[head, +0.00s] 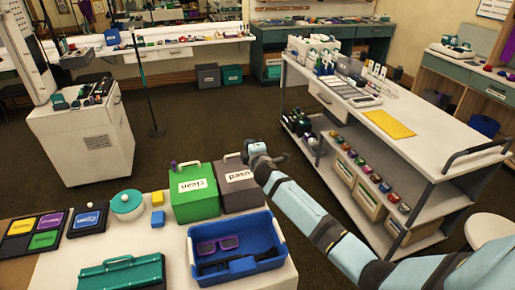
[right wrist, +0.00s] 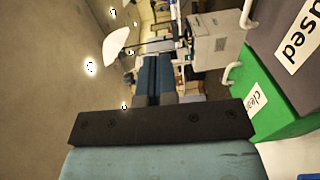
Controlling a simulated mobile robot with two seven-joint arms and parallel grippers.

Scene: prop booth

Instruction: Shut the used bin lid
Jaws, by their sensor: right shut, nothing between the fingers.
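The used bin (head: 240,190) is a grey box with a white "used" label, standing at the table's back edge beside the green clean bin (head: 195,197). Its top has a pale handle and the lid looks down, but I cannot tell whether it is fully closed. In the right wrist view the used bin (right wrist: 272,45) fills the upper right, with the clean bin (right wrist: 268,108) below it. My right gripper (head: 249,148) is shut and empty at the used bin's back right corner; contact is unclear. It also shows in the right wrist view (right wrist: 155,99). My left gripper is out of view.
A blue tote (head: 277,232) holding purple-framed goggles stands in front of the bins. A teal case (head: 120,272), a round teal-lidded container (head: 127,203) and yellow and blue blocks share the table. A white shelved cart (head: 385,100) stands to the right. Floor behind the bins is clear.

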